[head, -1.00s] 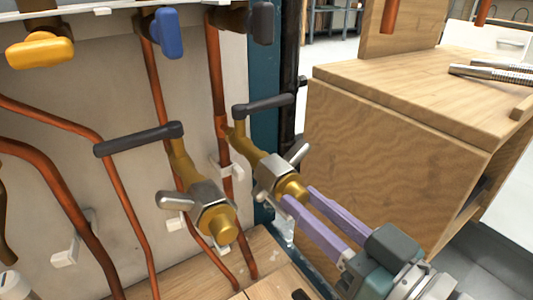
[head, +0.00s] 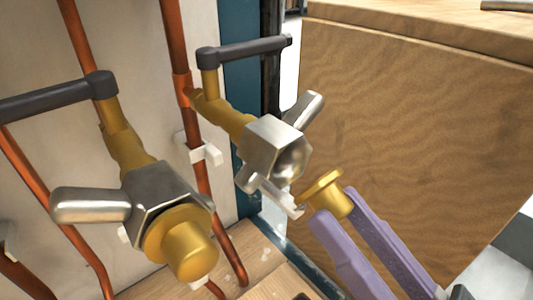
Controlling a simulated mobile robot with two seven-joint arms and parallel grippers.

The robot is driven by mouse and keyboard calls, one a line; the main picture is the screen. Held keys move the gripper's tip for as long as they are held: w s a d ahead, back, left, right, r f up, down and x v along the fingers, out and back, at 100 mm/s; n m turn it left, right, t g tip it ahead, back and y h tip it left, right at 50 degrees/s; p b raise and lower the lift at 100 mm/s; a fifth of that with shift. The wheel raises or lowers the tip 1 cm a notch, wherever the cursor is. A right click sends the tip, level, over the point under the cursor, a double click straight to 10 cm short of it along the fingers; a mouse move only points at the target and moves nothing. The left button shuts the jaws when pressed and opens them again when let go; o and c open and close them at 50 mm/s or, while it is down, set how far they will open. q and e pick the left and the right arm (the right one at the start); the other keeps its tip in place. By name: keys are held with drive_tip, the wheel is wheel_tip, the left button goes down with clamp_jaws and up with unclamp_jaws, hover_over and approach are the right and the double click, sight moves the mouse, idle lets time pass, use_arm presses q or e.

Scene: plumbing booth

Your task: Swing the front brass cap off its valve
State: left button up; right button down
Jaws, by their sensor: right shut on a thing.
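My right gripper (head: 342,208) comes in from the lower right with purple fingers shut on a brass cap (head: 327,192). The cap has a round flange facing up and left. It is apart from the right-hand valve (head: 228,117), whose silver winged nut (head: 276,147) shows an open, empty mouth towards the cap. One wing of that nut points down close to the cap's flange; I cannot tell if they touch. The left-hand valve (head: 130,150) has its own silver winged nut (head: 160,195) with a brass cap (head: 188,245) seated in it. My left gripper is out of view.
A dark lever handle (head: 245,50) tops the right-hand valve, another (head: 55,98) the left-hand one. Copper pipes (head: 180,50) run down the pale wall. A wooden cabinet (head: 420,130) stands to the right. A wooden ledge (head: 262,262) lies below.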

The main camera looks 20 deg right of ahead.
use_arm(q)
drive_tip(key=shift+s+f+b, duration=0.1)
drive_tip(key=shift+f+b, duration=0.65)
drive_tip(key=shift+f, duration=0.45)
use_arm(e)
drive_tip(key=shift+s+f+t+y, duration=0.1)
drive_tip(key=shift+f+t+y, duration=0.2)
drive_tip(key=shift+f+t, duration=0.3)
drive_tip(key=shift+r, duration=0.1)
drive_tip(key=c, duration=0.6)
unclamp_jaws()
drive_tip(key=v, duration=0.9)
drive_tip(key=shift+s+f, duration=0.25)
drive_tip(key=shift+f, duration=0.05)
drive_tip(key=shift+d, duration=0.15)
